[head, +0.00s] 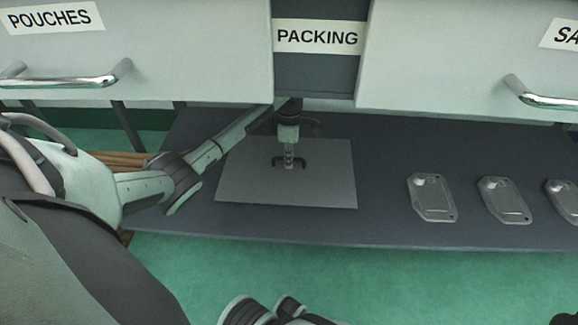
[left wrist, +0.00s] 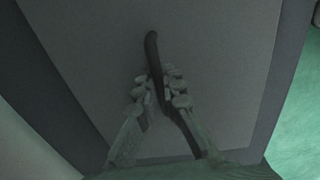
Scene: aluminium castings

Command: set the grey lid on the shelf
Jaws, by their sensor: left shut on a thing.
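The grey lid (head: 250,185) is a flat square plate with a dark bar handle (head: 303,163) in its middle. It lies flat at the dark shelf (head: 380,170), below the PACKING label; I cannot tell whether it touches the shelf. My left gripper (head: 289,163) points down over the lid and is shut on its handle. In the left wrist view the fingers (left wrist: 160,88) sit on either side of the dark handle (left wrist: 152,50), above the lid's plain face (left wrist: 230,60).
Three grey castings (head: 432,198) lie in a row on the shelf to the right, the last cut off by the picture edge. Drawers with metal handles (head: 65,80) overhang the shelf on both sides. Between lid and castings the shelf is bare. The floor (head: 400,280) is green.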

